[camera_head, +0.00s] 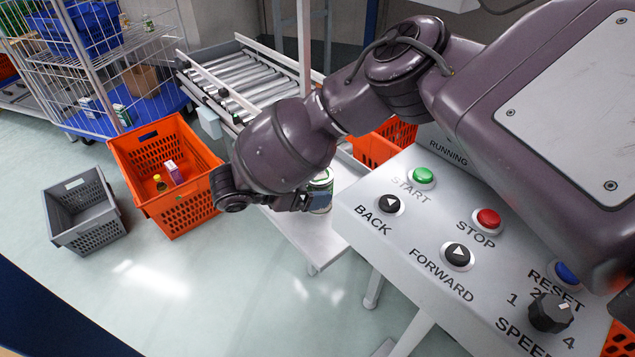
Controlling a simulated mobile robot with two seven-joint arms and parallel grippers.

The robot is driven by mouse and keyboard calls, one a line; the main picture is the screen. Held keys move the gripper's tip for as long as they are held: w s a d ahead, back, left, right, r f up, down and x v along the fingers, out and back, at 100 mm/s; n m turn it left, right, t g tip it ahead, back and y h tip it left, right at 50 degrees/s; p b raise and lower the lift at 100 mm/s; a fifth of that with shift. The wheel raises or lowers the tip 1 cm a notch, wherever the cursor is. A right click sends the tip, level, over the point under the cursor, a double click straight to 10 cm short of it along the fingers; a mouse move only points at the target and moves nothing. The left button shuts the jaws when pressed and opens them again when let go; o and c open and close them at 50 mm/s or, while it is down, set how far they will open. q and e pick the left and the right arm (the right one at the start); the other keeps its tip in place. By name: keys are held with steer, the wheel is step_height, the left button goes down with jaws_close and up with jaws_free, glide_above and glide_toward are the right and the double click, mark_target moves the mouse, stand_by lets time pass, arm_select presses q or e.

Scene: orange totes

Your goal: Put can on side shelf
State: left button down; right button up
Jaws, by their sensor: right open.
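A can (320,190) with a pale metal top and green on its side stands upright at the near end of a white side shelf (310,245). My right arm comes in from the right, and its dark right gripper (305,201) is at the can's left side. The jaws are open. The arm and gripper cover part of the can, and I cannot tell whether the fingers touch it. My left gripper is not in view.
A control panel (400,235) with buttons stands right of the shelf. A roller conveyor (245,75) runs behind. An orange tote (190,212) holding small items and an empty grey crate (95,240) stand on the floor at left. A wire cage trolley (85,60) is behind them.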

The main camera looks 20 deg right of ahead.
steer(key=p+v, duration=0.1)
steer(key=v, duration=0.9)
steer(key=shift+p, duration=0.4)
steer(key=shift+r, duration=0.1)
steer(key=shift+s, duration=0.15)
